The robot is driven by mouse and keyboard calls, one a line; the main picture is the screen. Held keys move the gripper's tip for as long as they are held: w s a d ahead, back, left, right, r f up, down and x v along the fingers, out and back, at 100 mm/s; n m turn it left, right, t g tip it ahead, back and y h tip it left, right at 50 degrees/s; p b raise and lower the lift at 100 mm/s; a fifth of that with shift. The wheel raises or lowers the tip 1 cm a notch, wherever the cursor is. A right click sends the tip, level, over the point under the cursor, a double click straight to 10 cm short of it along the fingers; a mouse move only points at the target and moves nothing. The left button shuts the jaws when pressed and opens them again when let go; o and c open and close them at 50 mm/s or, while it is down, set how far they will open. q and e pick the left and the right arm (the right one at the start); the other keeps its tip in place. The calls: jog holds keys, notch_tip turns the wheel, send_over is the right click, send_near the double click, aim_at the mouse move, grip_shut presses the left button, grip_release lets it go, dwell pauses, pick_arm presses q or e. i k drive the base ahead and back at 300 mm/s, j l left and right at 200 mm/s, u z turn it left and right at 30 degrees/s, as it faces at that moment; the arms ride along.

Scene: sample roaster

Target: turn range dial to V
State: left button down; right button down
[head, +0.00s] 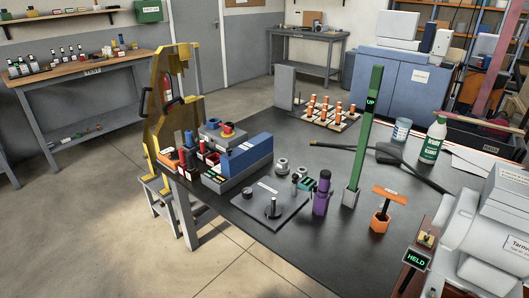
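I cannot pick out with certainty a dial with range letters, and no V mark is legible. A flat grey plate (250,204) on the dark table has a white label and a black upright knob or post (273,208). Behind it stands a blue box (247,152) on a grey base, with coloured parts next to it. Whether either carries the range dial is too small to tell. Neither of my grippers can be made out in the head view.
The dark table (330,245) is bare at its front middle. A purple cylinder (321,197), a green post (366,125) marked "UP" and an orange T-handle piece (382,211) stand right of the plate. A yellow frame (158,115) stands at the table's left.

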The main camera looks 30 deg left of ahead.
aim_at(174, 153)
jog(key=u, duration=1.55)
jog(key=i+j+z, duration=0.2)
jog(key=i+j, duration=0.9)
jog(key=i, duration=0.15)
jog(key=i+j+z, duration=0.15)
jog(key=i+j, duration=1)
jog(key=j, duration=0.15)
